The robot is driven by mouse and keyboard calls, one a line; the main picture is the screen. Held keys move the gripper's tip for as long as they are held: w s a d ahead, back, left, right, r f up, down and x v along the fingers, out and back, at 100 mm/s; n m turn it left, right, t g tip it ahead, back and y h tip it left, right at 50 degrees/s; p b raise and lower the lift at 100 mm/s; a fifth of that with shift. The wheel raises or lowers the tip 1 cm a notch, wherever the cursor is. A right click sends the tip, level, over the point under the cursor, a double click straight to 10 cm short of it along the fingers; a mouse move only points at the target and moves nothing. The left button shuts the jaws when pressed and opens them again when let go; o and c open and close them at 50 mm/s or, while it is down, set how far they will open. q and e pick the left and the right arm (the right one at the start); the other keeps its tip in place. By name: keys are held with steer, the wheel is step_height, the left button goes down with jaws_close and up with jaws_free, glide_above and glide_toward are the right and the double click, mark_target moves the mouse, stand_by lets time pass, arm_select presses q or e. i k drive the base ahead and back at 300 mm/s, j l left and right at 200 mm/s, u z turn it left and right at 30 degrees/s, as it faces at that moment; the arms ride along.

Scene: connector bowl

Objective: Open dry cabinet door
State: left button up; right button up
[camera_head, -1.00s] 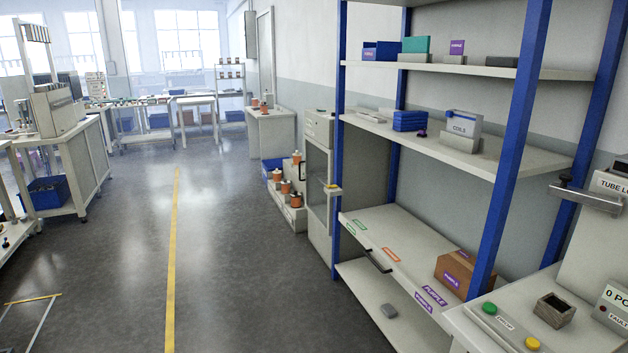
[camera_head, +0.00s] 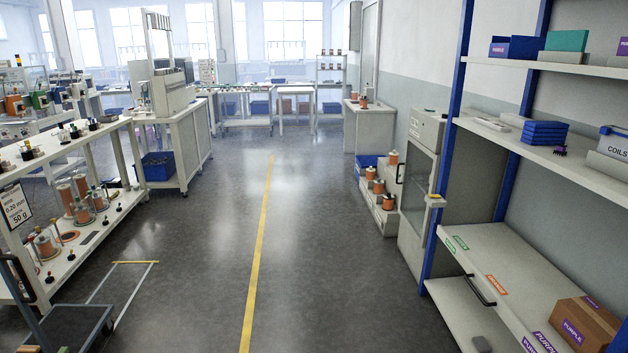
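A tall pale cabinet (camera_head: 421,135) with a glazed front stands on the right, just beyond the blue-posted shelf unit. It looks like the dry cabinet. Its glass door (camera_head: 416,190) faces the aisle and appears shut. A small ledge-like part with a yellow piece (camera_head: 435,201) sticks out near the cabinet's near edge. The shelf's blue post hides part of the cabinet's near side. Neither of my grippers is in view.
A shelf unit (camera_head: 466,125) with bins and a cardboard box (camera_head: 583,322) fills the right. Copper spools sit on a stepped stand (camera_head: 378,207) beyond the cabinet. A workbench (camera_head: 70,170) and a cart (camera_head: 75,325) stand left. The aisle along the yellow line (camera_head: 258,250) is clear.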

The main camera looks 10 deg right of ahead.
mark_target(422, 241)
steer(key=i+z, duration=0.1)
steer(key=i, duration=0.5)
steer(key=i+z, duration=0.1)
steer(key=i, duration=0.5)
steer(key=i+j+z, duration=0.15)
steer(key=i, duration=0.45)
steer(key=i+j+z, duration=0.1)
steer(key=i, duration=0.5)
steer(key=i+z, duration=0.25)
steer(key=i, duration=2.25)
